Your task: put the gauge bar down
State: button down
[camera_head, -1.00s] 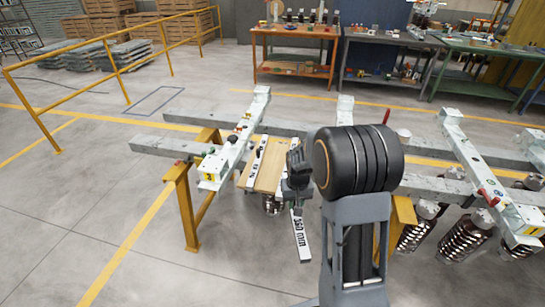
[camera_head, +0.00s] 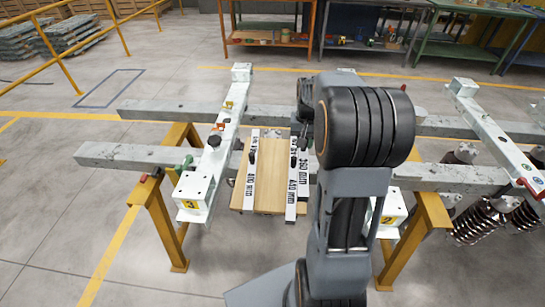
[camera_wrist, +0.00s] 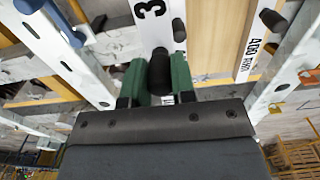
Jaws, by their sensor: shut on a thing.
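My gripper (camera_wrist: 160,88) is shut on the black knob of a white gauge bar (camera_wrist: 150,25), whose label begins with a 3. In the head view my gripper (camera_head: 303,138) is partly behind my arm, and the held bar (camera_head: 303,208) is at the right side of a wooden board (camera_head: 270,190). A second white bar with a black knob (camera_head: 291,200) lies close to its left, and a third (camera_head: 249,192) lies along the board's left side. I cannot tell whether the held bar touches the board.
White crossbeams with clamps stand left (camera_head: 212,160) and right (camera_head: 495,135) of the board, on grey rails (camera_head: 130,155) over yellow trestles (camera_head: 160,220). Open floor lies at the front left.

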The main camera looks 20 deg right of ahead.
jog(key=shift+w+a+f, duration=1.1)
jog(key=shift+w+f, duration=0.25)
jog(key=shift+f, duration=0.55)
jog(key=shift+w+a+f, duration=1.05)
jog(key=shift+w+f, duration=0.3)
jog(key=shift+f, duration=0.5)
jog(key=shift+w+a+f, duration=1.1)
jog(key=shift+w+f, duration=0.25)
jog(key=shift+f, duration=0.55)
jog(key=shift+f, duration=0.1)
jog(key=shift+f, duration=0.15)
jog(key=c, duration=0.9)
grip_release()
jog(key=shift+c, duration=0.2)
